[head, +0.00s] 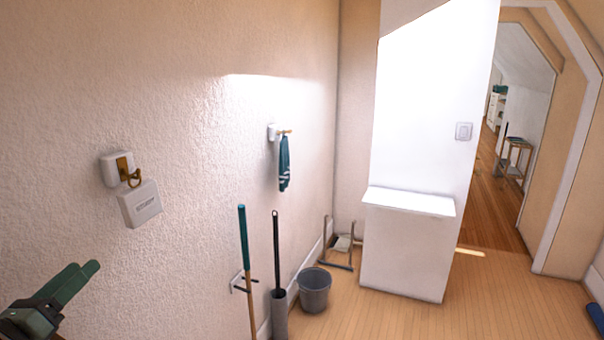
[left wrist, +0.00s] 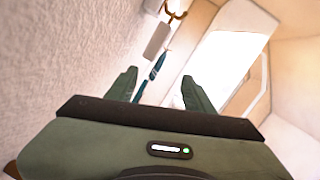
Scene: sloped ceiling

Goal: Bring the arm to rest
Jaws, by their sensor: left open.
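My left gripper (head: 78,280) shows at the lower left of the head view, in front of the textured wall. In the left wrist view its two green fingers (left wrist: 160,88) stand apart with nothing between them that they touch. Beyond the fingertips, a white tag or box (left wrist: 157,40) hangs from a brass hook (left wrist: 176,15). In the head view the hook (head: 131,178) is on a white wall mount, and the white box (head: 141,204) hangs below it, clear of the gripper. My right gripper is in neither view.
A teal cloth (head: 284,163) hangs on a second hook further along the wall.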

